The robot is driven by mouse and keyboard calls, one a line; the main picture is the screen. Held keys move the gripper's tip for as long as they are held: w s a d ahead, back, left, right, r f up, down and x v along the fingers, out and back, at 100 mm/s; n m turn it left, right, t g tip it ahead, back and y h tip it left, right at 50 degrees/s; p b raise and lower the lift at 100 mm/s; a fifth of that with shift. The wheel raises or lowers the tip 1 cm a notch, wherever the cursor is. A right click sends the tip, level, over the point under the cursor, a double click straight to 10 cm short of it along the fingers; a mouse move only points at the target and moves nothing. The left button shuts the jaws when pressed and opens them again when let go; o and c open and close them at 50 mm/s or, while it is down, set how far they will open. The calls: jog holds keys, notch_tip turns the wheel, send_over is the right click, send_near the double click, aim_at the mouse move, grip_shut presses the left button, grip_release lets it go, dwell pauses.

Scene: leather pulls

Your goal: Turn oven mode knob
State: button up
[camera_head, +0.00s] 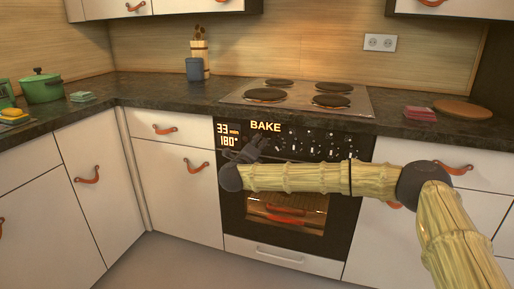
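The oven (342,206) is built into the counter below the cooktop. Its black control panel (345,148) shows glowing "BAKE", "33 min" and "180°" readouts, with several small knobs or markings to the right of my gripper. I cannot tell which of them is the mode knob; it may be hidden behind my gripper. My gripper (258,146) is in front of the left part of the panel, below the word "BAKE". Its fingers are dark against the dark panel, so their opening and any contact with a knob are unclear.
The oven door has a lit window (285,212) showing an orange glow. The cooktop (300,97) has several burners. White cabinets (185,190) with orange pulls flank the oven. A green pot (40,87), a blue cup (194,69) and a round board (462,110) stand on the dark counter.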

jog(key=shift+w, duration=0.15)
grip_shut()
jog(key=shift+r+p, duration=0.1)
jog(key=shift+p, duration=0.2)
